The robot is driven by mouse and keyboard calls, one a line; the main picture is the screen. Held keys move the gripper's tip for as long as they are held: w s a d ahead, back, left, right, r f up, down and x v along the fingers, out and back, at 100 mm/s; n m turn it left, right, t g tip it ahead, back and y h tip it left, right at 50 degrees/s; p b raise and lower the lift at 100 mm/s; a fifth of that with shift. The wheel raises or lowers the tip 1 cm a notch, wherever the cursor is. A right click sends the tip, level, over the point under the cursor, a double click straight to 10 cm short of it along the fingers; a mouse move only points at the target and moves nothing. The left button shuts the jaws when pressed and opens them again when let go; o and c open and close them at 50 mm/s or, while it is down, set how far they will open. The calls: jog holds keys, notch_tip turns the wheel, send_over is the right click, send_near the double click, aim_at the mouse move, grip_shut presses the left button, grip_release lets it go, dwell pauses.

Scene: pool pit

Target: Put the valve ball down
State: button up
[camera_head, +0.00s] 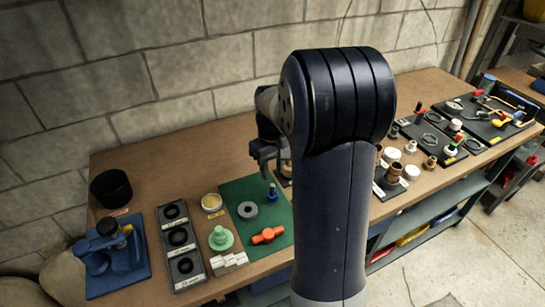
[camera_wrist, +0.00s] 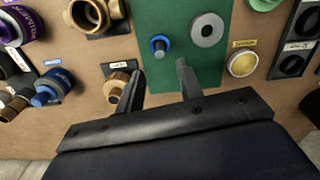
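My gripper (camera_wrist: 158,84) is open, with nothing seen between its two fingers. In the head view, my gripper (camera_head: 268,158) hangs above the far end of a green mat (camera_head: 234,190), partly hidden by my arm. A grey round piece with a central hole (camera_head: 247,210) lies on the mat and could be the valve ball; it also shows in the wrist view (camera_wrist: 208,30), beyond the right finger. A small blue piece with a dark stem (camera_head: 272,191) is beside it. An orange handle (camera_head: 268,236) lies nearer the mat's front edge.
A blue vise (camera_head: 110,250) and black cup (camera_head: 111,188) stand farther left. Brown fittings (camera_wrist: 88,14) sit beside the mat.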

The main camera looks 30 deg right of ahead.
aim_at(272, 185)
jog(key=shift+r, duration=2.4)
